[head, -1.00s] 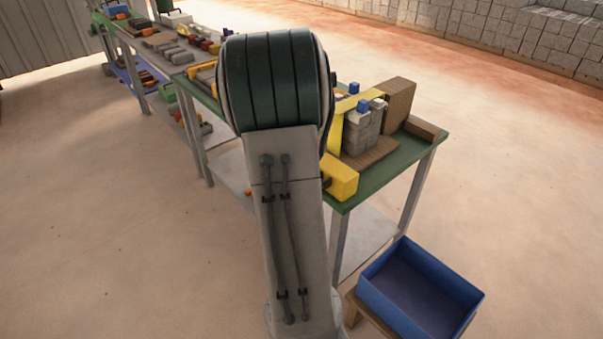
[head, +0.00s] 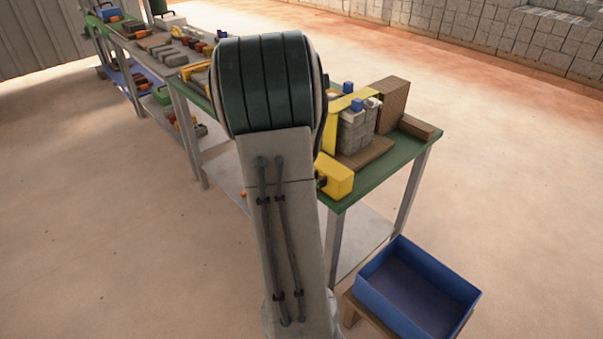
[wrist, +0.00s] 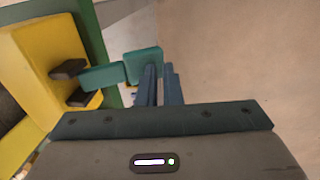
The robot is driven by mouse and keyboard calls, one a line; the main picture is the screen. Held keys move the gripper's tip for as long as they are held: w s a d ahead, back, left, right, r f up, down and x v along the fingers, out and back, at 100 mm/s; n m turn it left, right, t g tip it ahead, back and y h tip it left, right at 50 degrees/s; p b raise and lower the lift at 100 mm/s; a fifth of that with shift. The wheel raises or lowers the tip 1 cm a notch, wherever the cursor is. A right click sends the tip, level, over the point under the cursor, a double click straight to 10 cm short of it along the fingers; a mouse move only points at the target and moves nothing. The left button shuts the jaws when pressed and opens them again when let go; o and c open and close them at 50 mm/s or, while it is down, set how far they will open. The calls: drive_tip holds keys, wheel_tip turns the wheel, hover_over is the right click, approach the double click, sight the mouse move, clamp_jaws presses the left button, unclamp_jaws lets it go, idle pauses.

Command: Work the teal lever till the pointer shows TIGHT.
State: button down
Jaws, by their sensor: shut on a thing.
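The teal lever (wrist: 105,77) sticks out to the right from the yellow press body (wrist: 40,55) in the wrist view. It ends in a wider teal handle (wrist: 143,64). In the head view the yellow press (head: 335,178) stands at the near end of the green bench, partly behind my arm. The lever and gripper are hidden there by my arm. I cannot see a pointer or the word TIGHT in either view.
Grey blocks (head: 353,135) and a brown block (head: 392,105) stand on the green bench (head: 385,172). A blue bin (head: 452,275) sits low at the right. Loose parts lie along the benches at the far left. The floor left of my arm is clear.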

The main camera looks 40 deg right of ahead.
drive_tip(key=a+r+p, duration=0.2)
drive_tip(key=a+r, duration=0.4)
drive_tip(key=r, duration=0.6)
drive_tip(key=shift+w+a+r+p, duration=0.15)
drive_tip(key=shift+a+p, duration=0.15)
drive_tip(key=shift+p, duration=0.1)
drive_tip(key=shift+a, duration=0.1)
